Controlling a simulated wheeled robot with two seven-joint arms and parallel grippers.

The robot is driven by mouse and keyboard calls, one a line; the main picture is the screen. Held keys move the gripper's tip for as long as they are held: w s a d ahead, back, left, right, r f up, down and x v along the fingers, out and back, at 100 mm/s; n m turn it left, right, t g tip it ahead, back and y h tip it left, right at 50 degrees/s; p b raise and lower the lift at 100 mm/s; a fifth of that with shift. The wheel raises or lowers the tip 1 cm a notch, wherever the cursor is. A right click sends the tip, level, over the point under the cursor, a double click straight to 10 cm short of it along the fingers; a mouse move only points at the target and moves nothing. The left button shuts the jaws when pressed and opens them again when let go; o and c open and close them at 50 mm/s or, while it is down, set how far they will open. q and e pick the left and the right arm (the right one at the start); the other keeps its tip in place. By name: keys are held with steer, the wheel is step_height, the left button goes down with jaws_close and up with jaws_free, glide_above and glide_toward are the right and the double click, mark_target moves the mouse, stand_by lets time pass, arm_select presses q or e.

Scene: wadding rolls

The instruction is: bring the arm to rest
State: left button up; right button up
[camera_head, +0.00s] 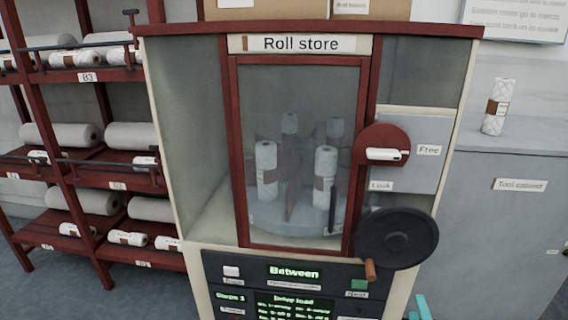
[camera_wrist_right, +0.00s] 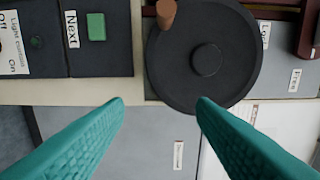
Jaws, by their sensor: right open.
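My right gripper (camera_wrist_right: 160,102) shows in the right wrist view as two teal fingers, wide apart with nothing between them. It faces the front of the roll store, just below the black crank wheel (camera_wrist_right: 205,60). In the head view only a teal fingertip of it (camera_head: 422,308) shows at the bottom edge, below the wheel (camera_head: 397,238). The roll store (camera_head: 308,44) has a glass door, shut, with several white rolls (camera_head: 266,170) standing inside on a round plate. My left gripper is in neither view.
The wheel's brown handle (camera_head: 370,270) sticks out low. A white lever (camera_head: 385,154) sits on a red disc between "Free" and "Lock" labels. The panel display (camera_head: 293,273) reads "Between". Shelves of rolls (camera_head: 62,135) stand left; a grey cabinet (camera_head: 500,220) with one roll (camera_head: 497,106) stands right.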

steer(key=s+a+f+m+g+y+p, duration=0.1)
steer(key=s+a+f+m+g+p, duration=0.2)
steer(key=f, duration=0.6)
steer(key=s+a+f+m+g+y, duration=0.15)
steer(key=s+f, duration=0.25)
steer(key=f, duration=0.4)
steer(key=s+a+f+m+g+y+p, duration=0.1)
steer(key=s+a+f+m+g+p, duration=0.2)
steer(key=f, duration=0.6)
arm_select(q)
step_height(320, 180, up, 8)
steer(key=p, duration=0.1)
steer(key=shift+p, duration=0.4)
arm_select(e)
steer(key=s+a+f+m+g, duration=0.1)
steer(key=s+f+g, duration=0.2)
steer(key=s, duration=0.7)
steer(key=s+a+f+m+g, duration=0.2)
steer(key=s+f, duration=0.4)
steer(key=s, duration=0.4)
steer(key=s+a+f+m+g, duration=0.1)
steer(key=s+f+g, duration=0.3)
steer(key=s, duration=0.6)
steer(key=shift+s+a+f+m+y, duration=0.15)
steer(key=shift+s+f+m+y, duration=0.1)
steer(key=shift+m+y, duration=0.3)
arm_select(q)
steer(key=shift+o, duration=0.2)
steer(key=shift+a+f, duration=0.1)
